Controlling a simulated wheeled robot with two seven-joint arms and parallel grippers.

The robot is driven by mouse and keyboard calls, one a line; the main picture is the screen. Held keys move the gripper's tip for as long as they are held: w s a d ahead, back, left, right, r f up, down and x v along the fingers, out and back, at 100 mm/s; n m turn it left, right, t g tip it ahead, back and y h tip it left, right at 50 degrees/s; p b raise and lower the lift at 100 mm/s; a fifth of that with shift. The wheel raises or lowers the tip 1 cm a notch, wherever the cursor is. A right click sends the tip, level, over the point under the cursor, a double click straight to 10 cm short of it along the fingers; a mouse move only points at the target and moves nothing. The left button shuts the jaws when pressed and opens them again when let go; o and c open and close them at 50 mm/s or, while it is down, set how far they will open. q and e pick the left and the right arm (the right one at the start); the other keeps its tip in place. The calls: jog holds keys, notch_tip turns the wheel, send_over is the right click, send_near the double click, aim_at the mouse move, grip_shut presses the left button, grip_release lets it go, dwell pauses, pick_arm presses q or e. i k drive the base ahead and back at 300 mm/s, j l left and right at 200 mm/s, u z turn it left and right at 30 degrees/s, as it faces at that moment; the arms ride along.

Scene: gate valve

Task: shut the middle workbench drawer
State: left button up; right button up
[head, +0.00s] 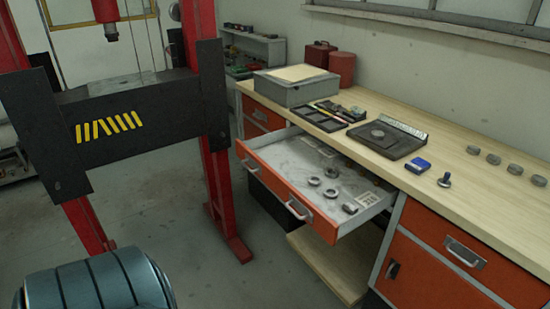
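The middle workbench drawer (286,191) has an orange front with a grey metal handle (299,209). It is pulled well out from under the wooden bench top (469,196). Several metal rings and small parts (331,193) lie on its pale floor, with papers beside them. Neither gripper shows in the head view, so I cannot see where they are relative to the drawer.
A red and black press frame (133,118) stands on the left, close to the open drawer. A dark ribbed cylinder (97,283) is at the lower left. Closed orange drawers (463,250) are at the right. Grey floor (196,261) is free before the drawer.

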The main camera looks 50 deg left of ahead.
aim_at(284, 163)
jog(key=i+j+u, duration=0.1)
jog(key=u, duration=0.35)
jog(key=i+j+u, duration=0.15)
jog(key=u, duration=0.3)
jog(key=i+u, duration=0.15)
jog(key=u, duration=0.3)
jog(key=i+u, duration=0.2)
jog(key=i, duration=0.45)
jog(key=i+l+u, duration=0.2)
jog(key=i, duration=0.4)
